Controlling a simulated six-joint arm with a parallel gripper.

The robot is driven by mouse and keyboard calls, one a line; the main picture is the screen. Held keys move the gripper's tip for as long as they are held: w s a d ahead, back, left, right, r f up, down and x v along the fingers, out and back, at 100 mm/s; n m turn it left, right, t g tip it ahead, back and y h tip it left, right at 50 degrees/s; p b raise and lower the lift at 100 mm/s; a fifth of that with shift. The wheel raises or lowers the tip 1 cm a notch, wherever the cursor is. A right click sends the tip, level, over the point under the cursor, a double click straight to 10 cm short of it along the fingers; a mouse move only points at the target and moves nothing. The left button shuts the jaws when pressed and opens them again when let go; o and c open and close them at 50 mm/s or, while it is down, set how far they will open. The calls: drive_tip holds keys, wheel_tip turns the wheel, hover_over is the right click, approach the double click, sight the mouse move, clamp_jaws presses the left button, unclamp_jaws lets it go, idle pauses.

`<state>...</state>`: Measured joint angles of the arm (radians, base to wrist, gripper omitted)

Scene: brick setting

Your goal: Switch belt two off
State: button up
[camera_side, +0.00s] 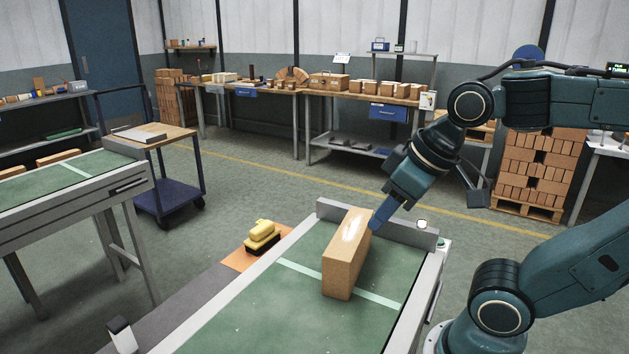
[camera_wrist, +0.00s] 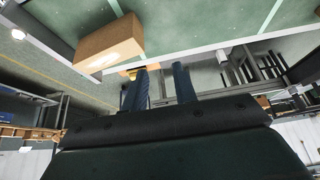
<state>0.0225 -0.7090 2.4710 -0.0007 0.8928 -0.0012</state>
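A conveyor belt with a green surface (camera_side: 262,318) and grey rails runs in front of me. A second green belt (camera_side: 45,187) stands at the left; I see no readable numbers telling which is belt two. A small white round part (camera_side: 422,224) sits by the near belt's end plate and also shows in the wrist view (camera_wrist: 18,34). A small box with a green patch (camera_side: 444,244) is beside it. I cannot tell which part is a switch. My gripper (camera_side: 380,217) is above the belt's end, beside the brick. In the wrist view its two fingers (camera_wrist: 162,82) are apart with nothing between them.
A tan brick (camera_side: 346,258) stands on edge on the near belt, also in the wrist view (camera_wrist: 108,42). A yellow-and-black object (camera_side: 262,234) lies on an orange patch beyond the rail.

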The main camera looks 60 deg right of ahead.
drive_tip(key=shift+m+h, duration=0.3)
drive_tip(key=shift+m, duration=0.2)
drive_tip(key=w, duration=0.1)
drive_tip(key=w+d+r, duration=0.1)
drive_tip(key=w, duration=0.1)
drive_tip(key=w+d, duration=0.1)
drive_tip(key=shift+w+d+r, duration=0.2)
drive_tip(key=shift+w+r, duration=0.05)
drive_tip(key=shift+w, duration=0.1)
clamp_jaws()
drive_tip(key=w+d+f+m+g+h, duration=0.1)
drive_tip(key=w+d+f+m, duration=0.25)
drive_tip(key=w+d, duration=1.3)
drive_tip(key=d+f+m, duration=0.1)
drive_tip(key=d+f, duration=0.4)
drive_tip(key=d, duration=0.3)
drive_tip(key=d+f+m+g, duration=0.1)
drive_tip(key=d+f+m, duration=0.1)
drive_tip(key=d+f, duration=0.4)
drive_tip(key=d+f+m+g+h, duration=0.1)
drive_tip(key=d+f, duration=0.4)
drive_tip(key=d, duration=0.7)
drive_tip(key=shift+w+f, duration=0.3)
drive_tip(key=shift+w, duration=0.1)
